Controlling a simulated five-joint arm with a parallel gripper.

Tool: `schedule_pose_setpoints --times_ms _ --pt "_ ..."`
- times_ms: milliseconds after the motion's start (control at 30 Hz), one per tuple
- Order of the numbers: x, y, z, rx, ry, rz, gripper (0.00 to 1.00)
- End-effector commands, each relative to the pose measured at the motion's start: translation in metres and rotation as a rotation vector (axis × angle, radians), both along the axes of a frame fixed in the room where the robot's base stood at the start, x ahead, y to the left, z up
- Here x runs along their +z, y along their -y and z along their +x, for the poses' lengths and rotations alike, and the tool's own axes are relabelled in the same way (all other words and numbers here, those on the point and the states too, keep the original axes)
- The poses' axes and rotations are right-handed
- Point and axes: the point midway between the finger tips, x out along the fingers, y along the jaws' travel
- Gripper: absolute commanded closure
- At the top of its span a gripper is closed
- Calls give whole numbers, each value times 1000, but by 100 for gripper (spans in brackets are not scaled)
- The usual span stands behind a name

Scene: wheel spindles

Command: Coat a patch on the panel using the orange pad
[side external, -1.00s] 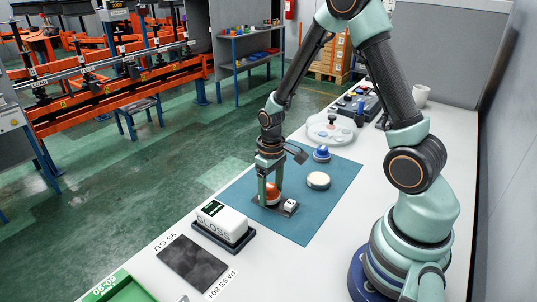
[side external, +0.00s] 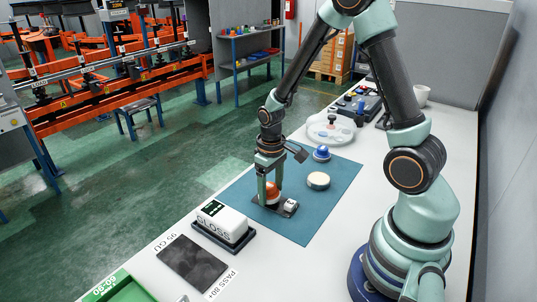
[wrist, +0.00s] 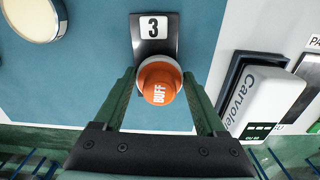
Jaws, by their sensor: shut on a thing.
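The orange pad (side external: 272,189), a round knob marked BUFF, also shows in the wrist view (wrist: 160,84). My gripper (wrist: 160,77) is shut on it, with one finger on each side. In the side view my gripper (side external: 270,187) points down and holds the pad upright at the dark panel (side external: 280,210). The panel carries a white label with a 3, and its dark surface shows beside the label in the wrist view (wrist: 138,35). The pad covers part of the panel. Its underside is hidden, so I cannot tell whether it touches.
The panel lies on a blue mat (side external: 310,224). A cream round pad (side external: 318,180) and a blue-topped knob (side external: 321,153) stand right and behind. A white gloss meter (side external: 224,222) stands in front left, near a dark plate (side external: 192,263). The mat's right front is clear.

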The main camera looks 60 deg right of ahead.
Motion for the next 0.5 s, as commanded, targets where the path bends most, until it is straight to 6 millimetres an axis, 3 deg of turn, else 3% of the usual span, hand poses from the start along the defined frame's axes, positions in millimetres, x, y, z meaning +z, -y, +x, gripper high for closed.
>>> schedule_pose_setpoints --times_ms 167,500 --pt "0 -15 -1 3 0 0 71" --pt "0 19 1 -3 -1 0 71"
